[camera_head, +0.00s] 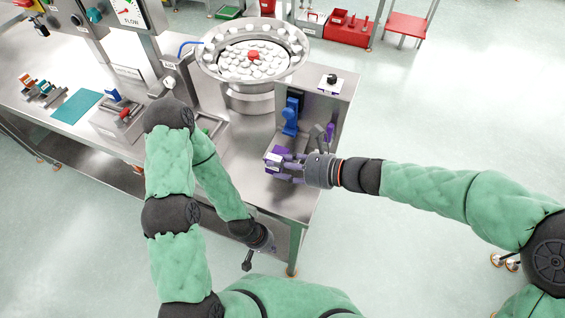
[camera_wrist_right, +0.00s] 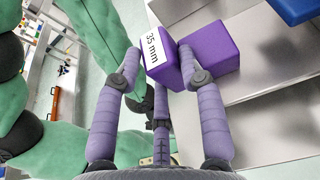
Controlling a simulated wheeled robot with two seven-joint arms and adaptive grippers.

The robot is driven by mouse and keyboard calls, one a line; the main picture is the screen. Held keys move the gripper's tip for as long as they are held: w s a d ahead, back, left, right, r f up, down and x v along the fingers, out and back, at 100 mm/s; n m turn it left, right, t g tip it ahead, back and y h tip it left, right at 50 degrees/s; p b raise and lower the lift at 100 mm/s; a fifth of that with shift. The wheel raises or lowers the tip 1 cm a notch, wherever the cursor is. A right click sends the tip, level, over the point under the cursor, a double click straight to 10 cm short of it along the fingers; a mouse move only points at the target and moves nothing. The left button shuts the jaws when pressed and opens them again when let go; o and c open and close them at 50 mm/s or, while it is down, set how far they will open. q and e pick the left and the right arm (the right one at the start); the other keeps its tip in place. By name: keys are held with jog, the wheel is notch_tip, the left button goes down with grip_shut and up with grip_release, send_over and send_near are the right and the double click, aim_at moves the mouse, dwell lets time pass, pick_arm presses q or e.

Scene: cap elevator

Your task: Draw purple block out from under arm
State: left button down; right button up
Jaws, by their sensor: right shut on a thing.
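The purple block (camera_head: 273,155) is at the front right part of the metal bench, near its right edge. In the right wrist view it shows as a purple body (camera_wrist_right: 211,48) with a white face marked "35 mm" (camera_wrist_right: 153,48). My right gripper (camera_head: 286,165) reaches in from the right and is shut on the block, with a finger on each side in the wrist view (camera_wrist_right: 160,56). A blue arm (camera_head: 290,116) on a stand is just behind the block, and the block appears clear of it. My left gripper (camera_head: 248,262) hangs low in front of the bench, apart from the block; its fingers are too small to read.
A round bowl of white caps with one red cap (camera_head: 253,56) stands behind on the bench (camera_head: 230,150). A teal mat (camera_head: 76,106) and small fixtures are on the left. A blue part (camera_wrist_right: 292,10) is at the wrist view's upper right. Open floor lies to the right.

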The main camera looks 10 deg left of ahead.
jog(key=shift+s+p, duration=0.35)
jog(key=shift+p, duration=0.15)
dwell(0.4)
jog(key=shift+s+a+y+b, duration=0.15)
jog(key=shift+s+y+b, duration=0.4)
jog(key=shift+b, duration=0.95)
dwell(1.6)
jog(key=shift+s, duration=0.2)
jog(key=shift+s+a, duration=0.15)
jog(key=shift+s, duration=0.5)
